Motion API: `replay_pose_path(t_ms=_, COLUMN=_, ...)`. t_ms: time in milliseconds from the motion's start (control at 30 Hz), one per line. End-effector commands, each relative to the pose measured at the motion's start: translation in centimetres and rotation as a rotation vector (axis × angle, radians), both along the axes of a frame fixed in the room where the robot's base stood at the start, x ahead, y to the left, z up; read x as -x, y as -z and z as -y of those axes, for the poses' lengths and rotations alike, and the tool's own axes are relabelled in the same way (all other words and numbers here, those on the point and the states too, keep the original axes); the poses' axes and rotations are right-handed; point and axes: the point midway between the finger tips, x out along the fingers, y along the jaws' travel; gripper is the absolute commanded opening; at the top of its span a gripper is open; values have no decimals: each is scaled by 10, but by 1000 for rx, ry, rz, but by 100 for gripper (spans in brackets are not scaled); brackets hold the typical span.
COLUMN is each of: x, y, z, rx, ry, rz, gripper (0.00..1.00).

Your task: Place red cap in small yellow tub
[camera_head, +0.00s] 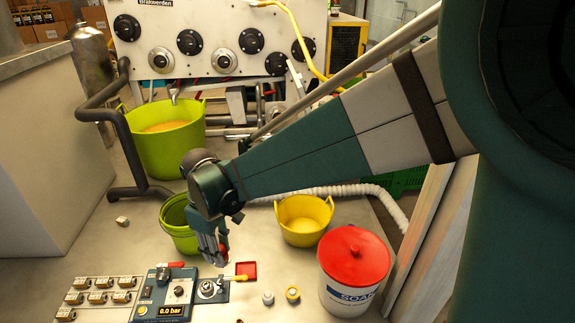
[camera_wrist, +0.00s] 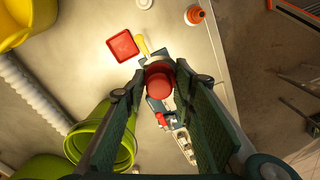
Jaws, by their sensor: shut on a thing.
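My gripper (camera_head: 220,252) points down over the front of the table, beside the blue control box. In the wrist view its two fingers close on the red cap (camera_wrist: 159,82), a small round red piece at the fingertips. The cap is not clearly visible in the head view, where the fingers hide it. The small yellow tub (camera_head: 303,220) stands open on the table, to the right of and behind my gripper, and looks empty. Part of it shows at the top left of the wrist view (camera_wrist: 22,22).
A green bucket (camera_head: 176,228) stands close left of my gripper, with a larger green tub (camera_head: 165,137) behind. A white soap bucket with a red lid (camera_head: 355,256) is at right. A blue control box (camera_head: 165,293) and a red square tray (camera_head: 247,270) lie in front.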

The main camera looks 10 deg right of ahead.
Motion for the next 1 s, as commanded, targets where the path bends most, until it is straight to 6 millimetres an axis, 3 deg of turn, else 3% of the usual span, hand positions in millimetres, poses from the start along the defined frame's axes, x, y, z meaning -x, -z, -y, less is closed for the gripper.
replay_pose_path(t_ms=467, x=-111, y=-2, z=75, rx=2, ry=3, rz=6, gripper=2)
replay_pose_path(t_ms=1000, x=-218, y=1, z=191, rx=6, ry=1, rz=12, gripper=2)
